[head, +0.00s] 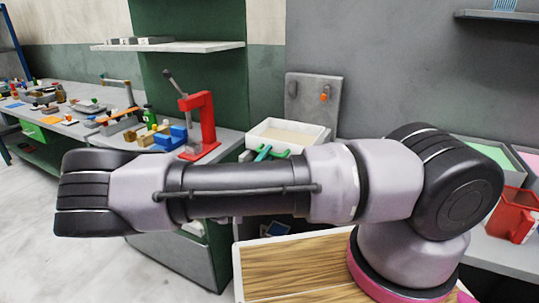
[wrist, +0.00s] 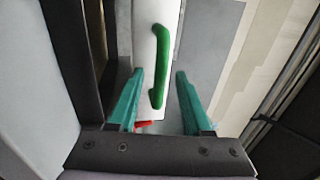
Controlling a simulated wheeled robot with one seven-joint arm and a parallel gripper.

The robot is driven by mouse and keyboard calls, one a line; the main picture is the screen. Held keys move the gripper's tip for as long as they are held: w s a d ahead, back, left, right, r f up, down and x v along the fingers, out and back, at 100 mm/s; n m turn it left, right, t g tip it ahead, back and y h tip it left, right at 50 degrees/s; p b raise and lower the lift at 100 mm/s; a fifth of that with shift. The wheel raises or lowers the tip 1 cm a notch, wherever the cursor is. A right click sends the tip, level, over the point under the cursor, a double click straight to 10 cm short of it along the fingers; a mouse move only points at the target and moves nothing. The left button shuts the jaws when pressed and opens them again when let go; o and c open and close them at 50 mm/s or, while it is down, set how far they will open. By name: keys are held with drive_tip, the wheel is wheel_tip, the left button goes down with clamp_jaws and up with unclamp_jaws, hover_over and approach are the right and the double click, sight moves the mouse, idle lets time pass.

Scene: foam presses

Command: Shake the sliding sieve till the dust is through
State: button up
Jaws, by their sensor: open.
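A white tray-like box (head: 290,142) with pale beige contents stands on the bench at the centre of the head view; it seems to be the sieve. In the wrist view a white wall (wrist: 143,40) carries a long green bar handle (wrist: 161,62). My gripper (wrist: 159,72) is open, with one teal finger on each side of the handle's lower part. I see a gap at both fingers; whether they reach down to the handle's depth is unclear. In the head view the teal fingers (head: 262,152) show small by the box's front left corner. Any dust under the sieve is hidden.
A red lever press (head: 207,122) stands left of the box, with blue blocks (head: 170,138) beside it. A grey panel with an orange knob (head: 324,94) stands behind the box. A red container (head: 513,214) is at far right. My arm crosses the foreground and hides much of the bench front.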

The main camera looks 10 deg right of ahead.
drive_tip(key=v, duration=0.9)
